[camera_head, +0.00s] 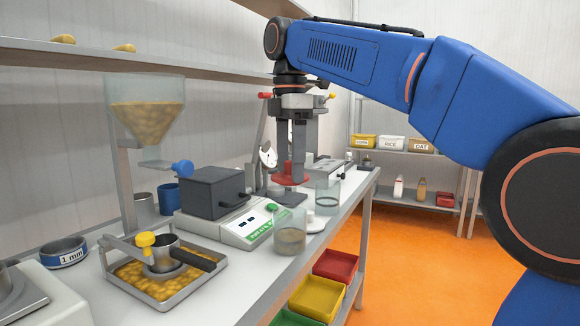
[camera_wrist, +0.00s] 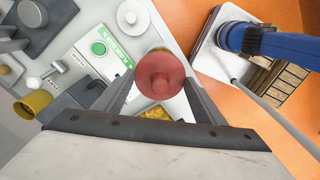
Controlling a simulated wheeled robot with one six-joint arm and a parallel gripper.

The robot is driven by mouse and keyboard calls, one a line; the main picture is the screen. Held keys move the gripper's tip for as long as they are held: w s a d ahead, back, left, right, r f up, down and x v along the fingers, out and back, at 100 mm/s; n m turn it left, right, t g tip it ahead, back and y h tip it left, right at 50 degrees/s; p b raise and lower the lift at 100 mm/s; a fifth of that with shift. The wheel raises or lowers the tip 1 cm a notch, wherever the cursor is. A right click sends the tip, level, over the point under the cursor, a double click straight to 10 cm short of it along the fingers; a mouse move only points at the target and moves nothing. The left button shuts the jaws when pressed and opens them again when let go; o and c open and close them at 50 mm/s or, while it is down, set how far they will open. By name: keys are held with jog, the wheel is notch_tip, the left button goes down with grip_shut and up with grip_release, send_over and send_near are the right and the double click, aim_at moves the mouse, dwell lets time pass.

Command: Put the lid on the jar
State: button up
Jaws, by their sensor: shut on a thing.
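My gripper (camera_head: 290,172) points down over the bench and is shut on a red lid. The round lid (camera_head: 290,180) hangs between the fingertips; in the wrist view the lid (camera_wrist: 160,73) shows its top with a knob. Two clear jars stand on the bench below and nearer than the lid. One jar (camera_head: 290,240) has brownish contents and stands by the scale's front corner. The other jar (camera_head: 327,203) stands just right of the gripper. The lid appears apart from both. The head view does not settle which jar is closest beneath it.
A scale (camera_head: 230,225) with a dark box (camera_head: 213,192) stands left of the gripper. A grain hopper (camera_head: 147,105) and a tray of yellow grains (camera_head: 195,285) are farther left. Colored bins (camera_head: 318,297) sit below the bench edge. A shelf runs above at upper left.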

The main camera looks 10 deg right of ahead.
jog(key=shift+s+f, duration=0.1)
jog(key=shift+f, duration=3.05)
jog(key=shift+f, duration=0.15)
jog(key=o, duration=1.5)
jog(key=shift+c, duration=0.2)
jog(key=shift+r, duration=3.5)
